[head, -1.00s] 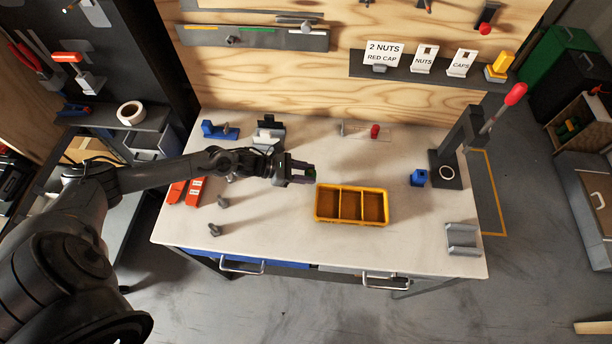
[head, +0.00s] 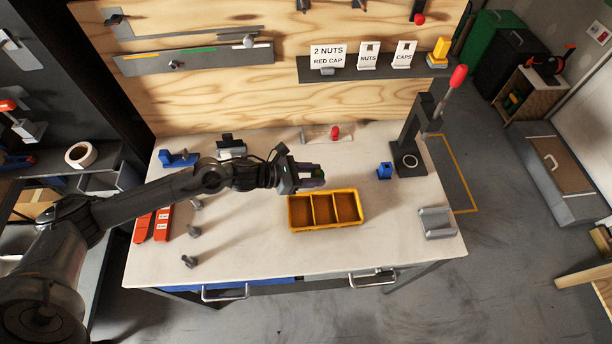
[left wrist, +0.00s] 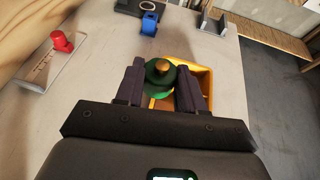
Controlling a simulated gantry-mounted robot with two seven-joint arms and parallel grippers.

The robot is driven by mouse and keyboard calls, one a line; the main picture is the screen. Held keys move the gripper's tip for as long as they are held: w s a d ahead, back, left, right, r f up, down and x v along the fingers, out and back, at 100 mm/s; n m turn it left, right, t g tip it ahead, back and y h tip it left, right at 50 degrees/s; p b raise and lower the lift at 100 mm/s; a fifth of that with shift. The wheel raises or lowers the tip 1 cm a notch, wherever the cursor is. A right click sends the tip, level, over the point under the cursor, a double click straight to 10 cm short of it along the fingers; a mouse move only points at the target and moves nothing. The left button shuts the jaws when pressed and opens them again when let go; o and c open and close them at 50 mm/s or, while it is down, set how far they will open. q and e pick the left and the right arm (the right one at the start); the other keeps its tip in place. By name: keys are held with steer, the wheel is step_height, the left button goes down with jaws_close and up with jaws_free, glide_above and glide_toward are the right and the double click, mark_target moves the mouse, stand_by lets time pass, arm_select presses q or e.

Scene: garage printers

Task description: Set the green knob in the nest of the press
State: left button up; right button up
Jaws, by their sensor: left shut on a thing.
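The green knob (left wrist: 160,82), with a brass-coloured tip, is between the two fingers of my left gripper (left wrist: 163,90) in the left wrist view. My left gripper (head: 312,176) is shut on it and holds it over the table, just behind the yellow tray. In the head view the knob is mostly hidden, with only a little green showing. The press (head: 420,135) is a dark stand with a red-tipped lever at the table's back right. Its nest (head: 409,161) is a pale ring on its base. No right gripper shows.
The yellow three-part tray (head: 326,225) is close below my left gripper. A blue block (head: 384,171) stands just left of the press. A grey cradle (head: 436,223) is at the right edge. A red knob piece (head: 335,132) lies at the back. Orange bins (head: 143,227) are at left.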

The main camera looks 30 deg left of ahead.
arm_select(q)
steer(key=shift+r+p, duration=0.65)
steer(key=shift+r, duration=1)
steer(key=shift+s+f, duration=0.2)
steer(key=shift+f, duration=0.15)
steer(key=s+d+r, duration=0.1)
steer(key=d, duration=0.2)
step_height(320, 180, up, 23)
steer(key=n+t+y+p, duration=0.4)
steer(key=n+y+p, duration=0.5)
steer(key=p, duration=1.5)
glide_above(312, 175)
steer(key=d, duration=0.1)
steer(key=shift+w+f, duration=0.15)
